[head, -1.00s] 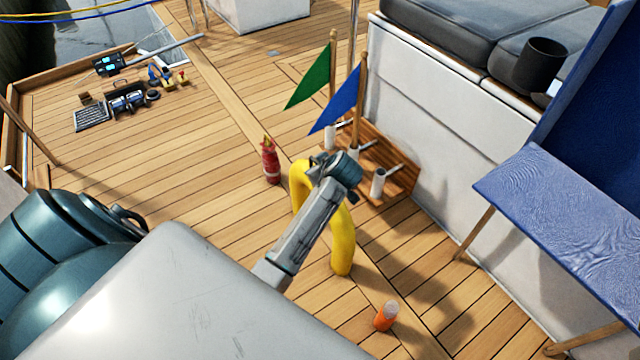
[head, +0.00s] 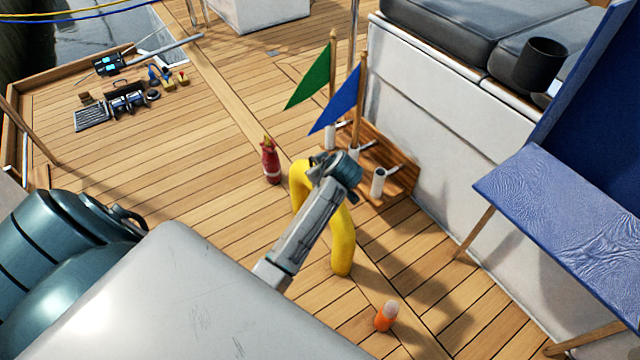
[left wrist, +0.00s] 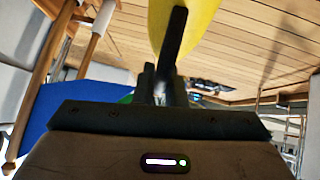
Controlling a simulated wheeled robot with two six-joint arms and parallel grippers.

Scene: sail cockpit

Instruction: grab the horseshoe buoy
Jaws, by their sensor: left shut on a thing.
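The yellow horseshoe buoy (head: 343,240) hangs from my left gripper (head: 336,170), with its curved top at the jaws. One leg reaches down over the deck; part of the buoy is hidden behind my arm. In the left wrist view the yellow buoy (left wrist: 184,22) fills the top middle, right at the dark fingers (left wrist: 166,75), which are shut on it. My right gripper does not show in either view.
A wooden rack (head: 398,178) with white tubes and a green flag (head: 312,80) and blue flag (head: 340,102) stands just behind the buoy. A red extinguisher (head: 270,162) and an orange canister (head: 386,316) stand on the deck. A blue-covered chair (head: 570,220) is at right.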

